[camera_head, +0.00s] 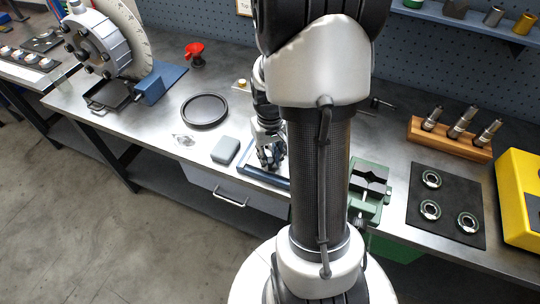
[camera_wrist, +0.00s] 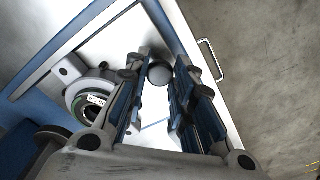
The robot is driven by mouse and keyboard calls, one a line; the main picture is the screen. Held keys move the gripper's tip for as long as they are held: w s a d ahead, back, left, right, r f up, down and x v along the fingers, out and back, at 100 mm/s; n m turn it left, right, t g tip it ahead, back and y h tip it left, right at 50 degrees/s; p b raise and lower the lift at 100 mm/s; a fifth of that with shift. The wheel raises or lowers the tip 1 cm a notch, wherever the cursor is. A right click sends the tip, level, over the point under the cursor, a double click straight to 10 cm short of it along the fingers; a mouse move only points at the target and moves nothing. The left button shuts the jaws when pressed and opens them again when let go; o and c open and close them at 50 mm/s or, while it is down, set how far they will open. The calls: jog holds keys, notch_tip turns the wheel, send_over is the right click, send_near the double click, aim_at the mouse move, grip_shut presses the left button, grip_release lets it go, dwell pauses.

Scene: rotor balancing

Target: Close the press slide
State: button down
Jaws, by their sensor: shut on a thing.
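My gripper (camera_head: 270,158) reaches down over a blue-edged fixture (camera_head: 262,178) near the bench's front edge. The fixture's blue rail (camera_wrist: 82,37) also shows in the wrist view, beside a pale flat surface. My gripper's two fingers (camera_wrist: 161,62) are shut on a dark round knob (camera_wrist: 160,75) between their tips. I take this knob to be part of the press slide, but the fingers hide most of what it joins. A silver round part with a small label (camera_wrist: 90,90) sits left of the fingers. My arm hides part of the bench in the head view.
A grey block (camera_head: 225,150) and a black round tray (camera_head: 204,111) lie left of the fixture. A green vise-like fixture (camera_head: 370,185) stands right. A black mat (camera_head: 447,222) with rings and a wooden rack (camera_head: 450,140) are farther right. A drawer handle (camera_wrist: 211,60) is below the bench edge.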

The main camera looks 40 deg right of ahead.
jog(key=shift+w+d+p, duration=0.2)
jog(key=shift+w+d, duration=0.15)
jog(key=shift+d, duration=0.45)
jog(key=shift+w+d+p, duration=0.2)
jog(key=shift+w+d, duration=0.1)
jog(key=shift+d, duration=0.45)
jog(key=c, duration=1.3)
grip_release()
jog(key=shift+a, duration=0.1)
jog(key=shift+c, duration=0.2)
notch_tip(320, 180, up, 12)
jog(key=shift+c, duration=0.4)
